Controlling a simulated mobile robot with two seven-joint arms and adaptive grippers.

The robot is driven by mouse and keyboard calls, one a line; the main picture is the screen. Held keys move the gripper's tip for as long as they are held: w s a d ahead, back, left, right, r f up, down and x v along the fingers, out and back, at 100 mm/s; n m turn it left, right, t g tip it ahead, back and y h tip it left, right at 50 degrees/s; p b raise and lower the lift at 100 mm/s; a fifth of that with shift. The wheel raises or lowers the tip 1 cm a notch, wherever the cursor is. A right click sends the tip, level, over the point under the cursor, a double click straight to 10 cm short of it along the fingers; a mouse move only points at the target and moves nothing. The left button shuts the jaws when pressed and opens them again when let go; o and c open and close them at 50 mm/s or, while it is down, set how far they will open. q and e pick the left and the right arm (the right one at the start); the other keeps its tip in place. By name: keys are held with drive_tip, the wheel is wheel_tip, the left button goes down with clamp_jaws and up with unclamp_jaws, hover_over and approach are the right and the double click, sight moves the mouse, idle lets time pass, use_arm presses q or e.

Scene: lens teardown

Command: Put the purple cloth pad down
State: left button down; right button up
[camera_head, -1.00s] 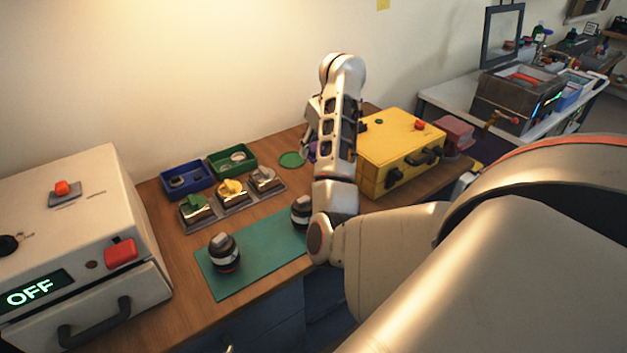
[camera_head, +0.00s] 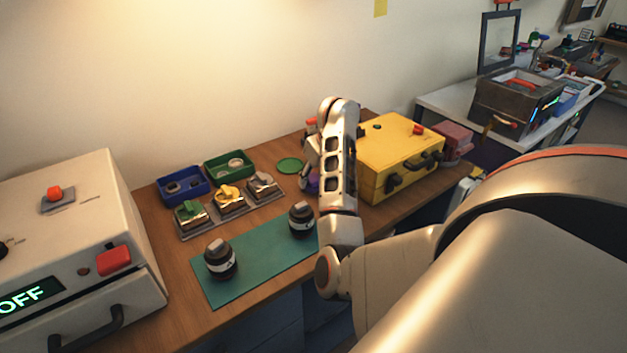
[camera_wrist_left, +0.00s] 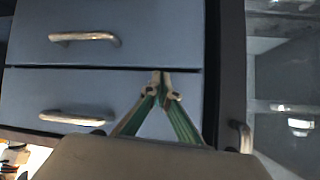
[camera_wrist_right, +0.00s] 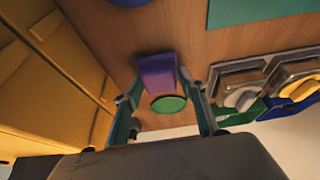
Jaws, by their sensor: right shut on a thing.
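The purple cloth pad (camera_wrist_right: 157,74) shows between the fingers of my right gripper (camera_wrist_right: 160,94) in the right wrist view. My right gripper is shut on it, over the wooden bench. In the head view a sliver of the purple pad (camera_head: 313,181) shows beside my right gripper (camera_head: 309,172), and my arm hides most of it. A flat green disc (camera_wrist_right: 168,104) lies close to the pad in the right wrist view; it also shows in the head view (camera_head: 290,166). My left gripper (camera_wrist_left: 161,82) is shut and empty, before blue drawers.
A yellow case (camera_head: 398,150) stands right of my right gripper. Left are blue (camera_head: 184,200) and green (camera_head: 229,177) bins, a fixture row (camera_head: 230,208), and a green mat (camera_head: 250,272) with two dark lenses. A white OFF box (camera_head: 70,220) stands far left.

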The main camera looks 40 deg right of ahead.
drive_tip(key=shift+f, duration=0.4)
drive_tip(key=o, duration=1)
drive_tip(key=shift+f, duration=0.15)
drive_tip(key=v, duration=0.2)
drive_tip(key=p+v, duration=0.1)
drive_tip(key=v, duration=0.2)
drive_tip(key=d+v, duration=0.1)
drive_tip(key=v, duration=0.1)
drive_tip(key=shift+s+a, duration=0.1)
drive_tip(key=shift+s, duration=0.05)
drive_tip(key=shift+s+r+p, duration=0.15)
drive_tip(key=shift+r+p, duration=0.15)
drive_tip(key=shift+r, duration=0.05)
